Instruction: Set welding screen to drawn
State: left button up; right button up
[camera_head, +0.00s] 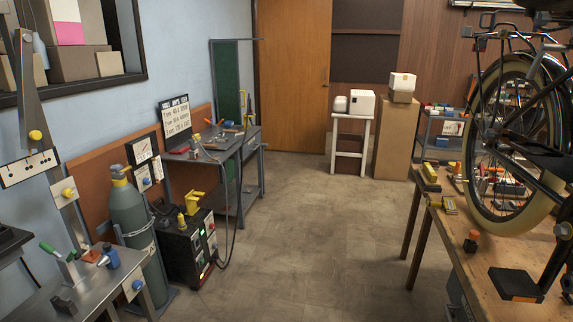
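The welding screen (225,85) is a dark green panel hanging against the blue wall at the back, left of the wooden door. It hangs from a thin horizontal rail (250,39) and fills the left part of it. The rail's right part, towards the door, is bare. The screen's lower part is partly hidden behind the welding bench (222,150). Neither of my grippers shows in this view.
A green gas cylinder (130,215) and a black welder (188,248) with a cable stand at left, beside a metal table (90,285). A wooden workbench (505,245) with a bicycle wheel (508,215) fills the right. The floor (310,240) between is clear.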

aim_at(224, 54)
jog(key=i, duration=5.65)
jog(key=i+u, duration=0.15)
jog(key=i, duration=0.35)
jog(key=i+l+u, duration=0.1)
jog(key=i, duration=0.35)
jog(key=i+l+u, duration=0.15)
jog(key=i, duration=0.35)
